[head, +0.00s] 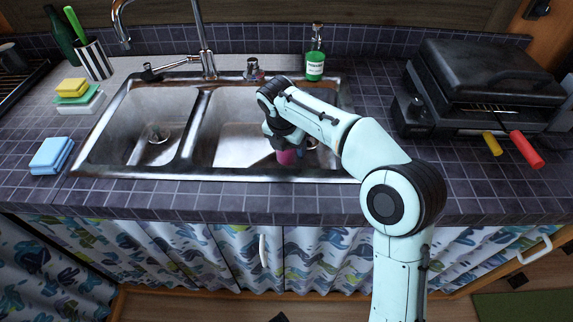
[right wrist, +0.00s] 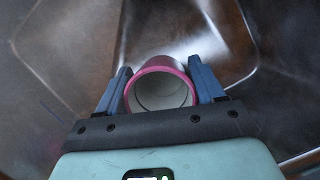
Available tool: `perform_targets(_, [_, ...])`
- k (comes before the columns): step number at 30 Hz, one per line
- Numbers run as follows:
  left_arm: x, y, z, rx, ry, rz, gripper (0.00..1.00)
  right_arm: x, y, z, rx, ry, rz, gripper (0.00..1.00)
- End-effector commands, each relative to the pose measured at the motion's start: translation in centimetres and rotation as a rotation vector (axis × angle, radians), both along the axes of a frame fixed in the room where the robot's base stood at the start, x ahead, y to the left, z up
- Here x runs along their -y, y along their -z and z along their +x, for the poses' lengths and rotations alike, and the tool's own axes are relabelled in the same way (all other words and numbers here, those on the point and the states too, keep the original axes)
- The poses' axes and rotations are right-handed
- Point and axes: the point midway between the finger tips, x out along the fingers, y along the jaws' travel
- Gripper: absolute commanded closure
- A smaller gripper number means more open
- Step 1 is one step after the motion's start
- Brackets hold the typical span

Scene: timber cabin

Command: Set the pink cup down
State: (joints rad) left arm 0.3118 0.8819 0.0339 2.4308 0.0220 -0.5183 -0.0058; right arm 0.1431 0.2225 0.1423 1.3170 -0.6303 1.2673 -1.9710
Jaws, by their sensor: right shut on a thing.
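The pink cup (right wrist: 160,88) shows in the right wrist view with a pink rim and a pale, empty inside. My right gripper (right wrist: 161,85) is shut on it, with one blue-grey finger on each side. In the head view the pink cup (head: 286,157) is a small pink patch under my right gripper (head: 284,142), over the right part of the metal sink (head: 98,150). My arm hides most of the cup there. I cannot tell whether the cup's base touches the sink bottom. My left gripper is not in view.
A faucet (head: 206,62) stands behind the sink. A green soap bottle (head: 315,66) stands behind its right end. A black grill (head: 485,85) with red and yellow handles is on the right. Sponges (head: 78,92) and a blue cloth stack (head: 51,156) lie left. The left basin is clear.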

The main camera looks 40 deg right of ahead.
Motion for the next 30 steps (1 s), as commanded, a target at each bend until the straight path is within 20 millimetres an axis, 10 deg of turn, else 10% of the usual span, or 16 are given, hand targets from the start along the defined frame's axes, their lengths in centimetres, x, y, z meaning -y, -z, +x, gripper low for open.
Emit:
perform_targets(15, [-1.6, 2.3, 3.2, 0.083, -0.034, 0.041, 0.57, 0.0, 5.8, 0.0, 0.0, 0.0, 0.0, 0.66])
perform_targets(27, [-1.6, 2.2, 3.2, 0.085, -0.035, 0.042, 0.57, 0.0, 6.2, 0.0, 0.001, 0.0, 0.0, 0.66])
perform_targets(28, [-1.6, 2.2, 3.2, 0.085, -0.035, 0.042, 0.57, 0.0, 6.2, 0.0, 0.001, 0.0, 0.0, 0.26])
perform_targets(30, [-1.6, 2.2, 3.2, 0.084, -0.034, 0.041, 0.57, 0.0, 6.2, 0.0, 0.001, 0.0, 0.0, 0.07])
